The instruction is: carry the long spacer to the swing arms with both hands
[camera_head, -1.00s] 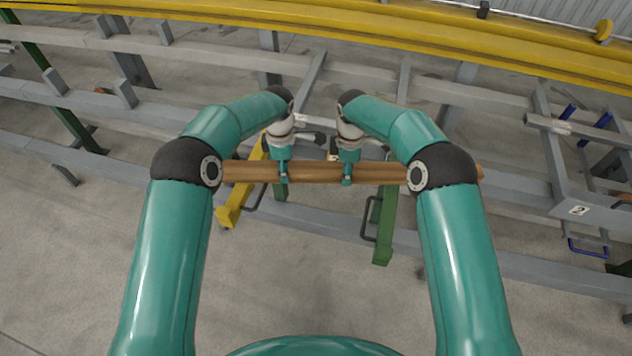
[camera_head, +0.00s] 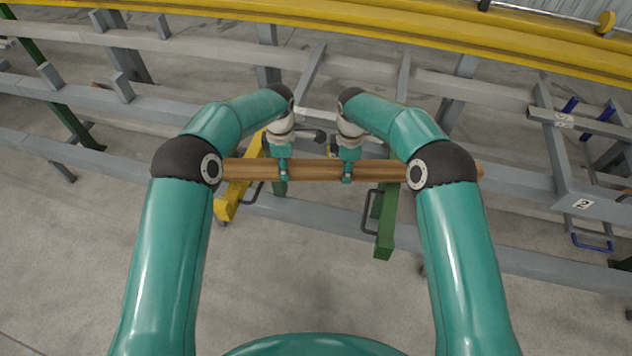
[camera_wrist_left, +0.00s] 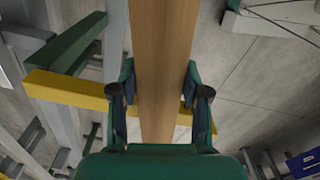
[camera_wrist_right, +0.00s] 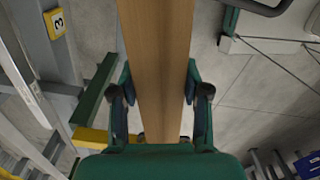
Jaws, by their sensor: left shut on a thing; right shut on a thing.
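The long spacer (camera_head: 316,170) is a brown wooden bar, held level across the front of both my arms in the head view. My left gripper (camera_head: 283,172) is shut on it left of its middle. My right gripper (camera_head: 347,172) is shut on it a short way to the right. The spacer runs between the fingers in the left wrist view (camera_wrist_left: 162,70) and in the right wrist view (camera_wrist_right: 155,70). The yellow swing arm (camera_head: 238,190) and the green swing arm (camera_head: 386,222) stick out from the frame near and partly behind the spacer. My arms hide parts of the bar near its ends.
Grey rails and posts (camera_head: 520,260) of the runout table run across behind and below the spacer. A yellow beam (camera_head: 400,45) crosses the back. A blue handle (camera_head: 592,242) hangs at the right by a plate marked 2. Bare concrete floor (camera_head: 310,265) lies in front.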

